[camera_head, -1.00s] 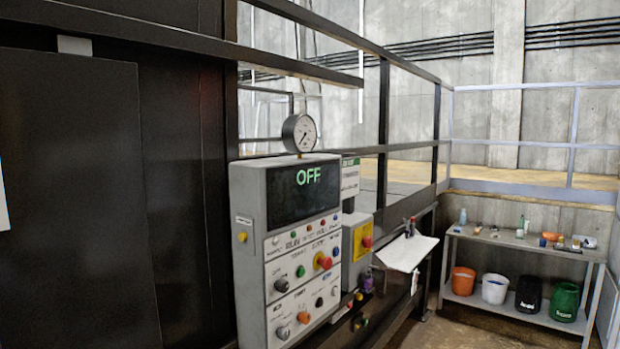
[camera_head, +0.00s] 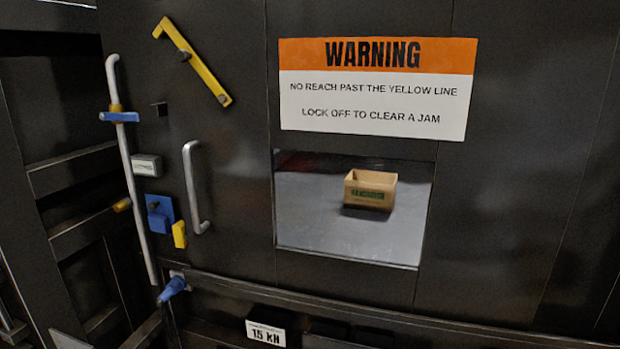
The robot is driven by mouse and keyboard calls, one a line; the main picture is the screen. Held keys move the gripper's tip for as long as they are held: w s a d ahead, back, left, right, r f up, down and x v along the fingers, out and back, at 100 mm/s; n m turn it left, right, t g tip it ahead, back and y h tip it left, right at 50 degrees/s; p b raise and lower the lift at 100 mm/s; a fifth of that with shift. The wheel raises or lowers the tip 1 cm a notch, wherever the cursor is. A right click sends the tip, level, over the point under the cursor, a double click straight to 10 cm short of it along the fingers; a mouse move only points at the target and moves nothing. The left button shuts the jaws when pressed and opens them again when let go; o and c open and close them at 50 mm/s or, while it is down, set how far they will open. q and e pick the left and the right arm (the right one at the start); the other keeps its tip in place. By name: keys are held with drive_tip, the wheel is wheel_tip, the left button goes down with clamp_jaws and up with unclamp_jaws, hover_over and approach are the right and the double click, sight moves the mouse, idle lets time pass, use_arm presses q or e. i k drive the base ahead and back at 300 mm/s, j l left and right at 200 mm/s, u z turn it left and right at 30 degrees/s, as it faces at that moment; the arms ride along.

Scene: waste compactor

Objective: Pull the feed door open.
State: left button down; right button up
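The dark feed door (camera_head: 225,255) fills the middle of the head view and looks shut. A pale vertical bar handle (camera_head: 190,188) is fixed to its left part. A yellow lever (camera_head: 192,62) sits tilted near the top left of the door. A long grey rod (camera_head: 133,180) with a blue grip (camera_head: 118,116) stands along the door's left edge. A window (camera_head: 310,220) shows a cardboard box (camera_head: 370,190) on a grey floor inside. Neither of my grippers shows in the view.
A warning sign (camera_head: 375,105) is above the window. A blue block (camera_head: 160,212), a yellow tab (camera_head: 179,235) and a small grey box (camera_head: 147,165) sit left of the handle. A blue knob (camera_head: 172,288) and a "15 kN" label (camera_head: 265,333) are lower down. A dark frame (camera_head: 80,170) stands at left.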

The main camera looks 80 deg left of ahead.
sight(502, 196)
drive_tip(key=u, duration=2.45)
